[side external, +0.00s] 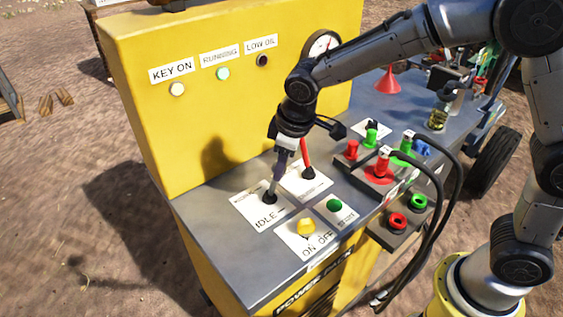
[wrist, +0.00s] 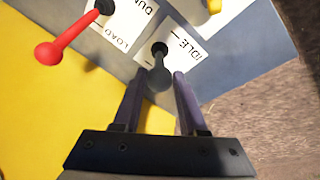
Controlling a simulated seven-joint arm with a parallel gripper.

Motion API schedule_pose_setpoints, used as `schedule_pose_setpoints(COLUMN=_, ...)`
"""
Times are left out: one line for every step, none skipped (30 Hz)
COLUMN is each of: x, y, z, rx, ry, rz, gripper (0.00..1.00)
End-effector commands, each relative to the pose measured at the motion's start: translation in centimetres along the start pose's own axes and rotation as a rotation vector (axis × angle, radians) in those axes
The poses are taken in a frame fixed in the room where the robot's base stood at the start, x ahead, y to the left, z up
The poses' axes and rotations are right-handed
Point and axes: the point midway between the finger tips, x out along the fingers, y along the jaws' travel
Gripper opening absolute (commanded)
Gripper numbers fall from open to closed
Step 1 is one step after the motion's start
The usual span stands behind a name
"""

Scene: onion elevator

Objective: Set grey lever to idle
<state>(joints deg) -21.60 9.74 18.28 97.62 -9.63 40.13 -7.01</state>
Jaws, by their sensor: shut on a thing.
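The grey lever (side external: 273,188) stands on the yellow machine's grey top, on a white plate (side external: 248,203) marked IDLE. It rises from its black base, leaning slightly right in the side view. My gripper (side external: 284,158) reaches down over it, with its fingers around the lever's upper end. In the wrist view, the grey lever's knob (wrist: 159,78) sits between the two fingers of my gripper (wrist: 160,90). The IDLE word shows to the right of its base there. Finger contact with the knob is partly hidden in the side view.
A red lever (side external: 305,155) stands close to the right of my gripper; its knob also shows in the wrist view (wrist: 48,53). A yellow knob (side external: 306,227) and green button (side external: 334,205) sit nearer. The yellow panel (side external: 200,120) rises behind. Black cables (side external: 432,215) hang at right.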

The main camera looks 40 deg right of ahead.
Motion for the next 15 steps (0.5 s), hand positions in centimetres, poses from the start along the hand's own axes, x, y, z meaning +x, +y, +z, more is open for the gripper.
schedule_pose_setpoints(x=0.7, y=-0.86, z=0.99, rx=-0.003, ry=-0.036, rz=-0.017, gripper=0.47)
schedule_pose_setpoints(x=0.7, y=-0.86, z=0.99, rx=-0.004, ry=-0.035, rz=-0.017, gripper=0.52)
schedule_pose_setpoints(x=0.7, y=-0.84, z=0.98, rx=-0.004, ry=-0.035, rz=-0.016, gripper=0.59)
schedule_pose_setpoints(x=0.69, y=-0.81, z=0.96, rx=-0.003, ry=-0.034, rz=-0.016, gripper=0.65)
schedule_pose_setpoints(x=0.67, y=-0.77, z=0.93, rx=-0.003, ry=-0.033, rz=-0.015, gripper=0.7)
schedule_pose_setpoints(x=0.62, y=-0.72, z=0.87, rx=-0.003, ry=-0.031, rz=-0.014, gripper=0.71)
schedule_pose_setpoints(x=0.58, y=-0.68, z=0.83, rx=-0.003, ry=-0.029, rz=-0.014, gripper=0.71)
schedule_pose_setpoints(x=0.55, y=-0.64, z=0.79, rx=-0.002, ry=-0.028, rz=-0.013, gripper=0.71)
schedule_pose_setpoints(x=0.52, y=-0.6, z=0.75, rx=-0.002, ry=-0.026, rz=-0.012, gripper=0.71)
schedule_pose_setpoints(x=0.49, y=-0.57, z=0.72, rx=-0.002, ry=-0.025, rz=-0.012, gripper=0.71)
schedule_pose_setpoints(x=0.47, y=-0.54, z=0.7, rx=-0.002, ry=-0.024, rz=-0.011, gripper=0.71)
schedule_pose_setpoints(x=0.43, y=-0.51, z=0.66, rx=-0.002, ry=-0.023, rz=-0.011, gripper=0.71)
schedule_pose_setpoints(x=0.36, y=-0.49, z=0.63, rx=-0.001, ry=-0.022, rz=-0.01, gripper=0.71)
schedule_pose_setpoints(x=0.25, y=-0.47, z=0.6, rx=-0.001, ry=-0.021, rz=-0.01, gripper=0.71)
schedule_pose_setpoints(x=0.03, y=-0.44, z=0.55, rx=-0.001, ry=-0.019, rz=-0.009, gripper=0.71)
